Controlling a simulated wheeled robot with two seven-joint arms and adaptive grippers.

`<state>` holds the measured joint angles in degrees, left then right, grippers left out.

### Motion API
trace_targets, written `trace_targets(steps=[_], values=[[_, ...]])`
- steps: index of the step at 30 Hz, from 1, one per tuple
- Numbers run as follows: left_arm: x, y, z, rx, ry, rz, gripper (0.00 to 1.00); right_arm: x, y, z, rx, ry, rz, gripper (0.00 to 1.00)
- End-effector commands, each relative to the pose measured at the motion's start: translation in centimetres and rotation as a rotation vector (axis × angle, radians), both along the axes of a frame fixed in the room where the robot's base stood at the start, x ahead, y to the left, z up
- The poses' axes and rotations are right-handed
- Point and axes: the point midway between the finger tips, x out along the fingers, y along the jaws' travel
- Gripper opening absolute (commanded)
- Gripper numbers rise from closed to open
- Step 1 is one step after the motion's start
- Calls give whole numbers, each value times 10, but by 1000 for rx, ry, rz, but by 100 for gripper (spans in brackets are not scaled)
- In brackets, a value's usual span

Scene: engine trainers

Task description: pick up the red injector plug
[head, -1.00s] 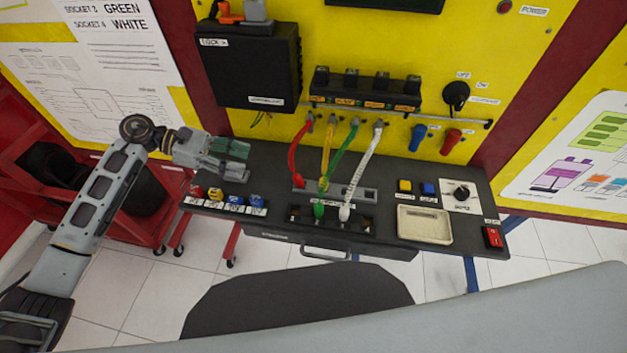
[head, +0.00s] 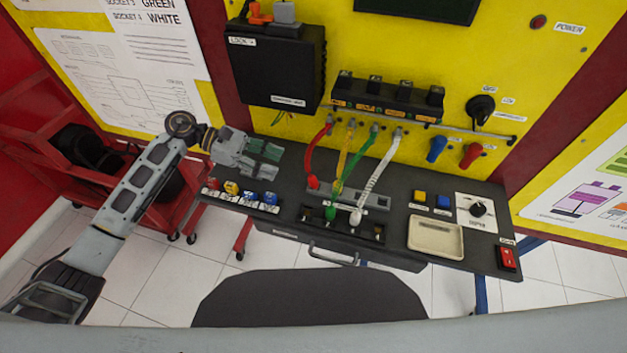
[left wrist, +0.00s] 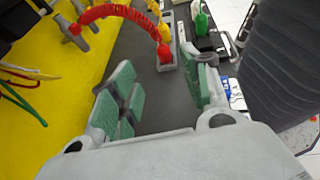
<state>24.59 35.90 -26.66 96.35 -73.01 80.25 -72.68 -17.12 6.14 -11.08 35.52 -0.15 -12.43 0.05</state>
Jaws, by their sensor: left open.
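The red injector plug (head: 314,182) is on the lower end of a curved red hose. It stands at the left end of a grey socket strip (head: 376,201) on the dark bench; it also shows in the left wrist view (left wrist: 164,53), ahead of the fingers. My left gripper (head: 266,159) is open and empty above the bench, left of the plug and apart from it. Its green-padded fingers (left wrist: 158,85) show in the left wrist view with bare bench between them. My right gripper is not in view.
Yellow, green and white hoses (head: 375,172) hang close to the right of the red one. A black socket block (head: 342,225) lies in front of the strip. Small coloured parts (head: 248,197) line the bench's front left edge. A black box (head: 273,66) hangs behind.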

Motion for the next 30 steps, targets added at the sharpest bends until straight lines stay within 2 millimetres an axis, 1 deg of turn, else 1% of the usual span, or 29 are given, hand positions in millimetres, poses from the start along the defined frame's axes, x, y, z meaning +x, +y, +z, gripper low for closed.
trace_targets(steps=[1, 6, 12, 19, 26, 30], values=[[-1, -7, -1, -2, 1, -1, 47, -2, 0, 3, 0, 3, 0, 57], [-5, -28, -10, -2, 1, -1, 47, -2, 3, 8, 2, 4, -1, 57], [-8, -45, -18, -2, 1, 1, 47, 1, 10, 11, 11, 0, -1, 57], [-8, -49, -21, 1, -1, 1, 47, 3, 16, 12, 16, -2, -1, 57], [-9, -49, -21, 0, 0, 1, 47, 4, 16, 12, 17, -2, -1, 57], [-10, -54, -22, 0, 1, 0, 47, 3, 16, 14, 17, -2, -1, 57]])
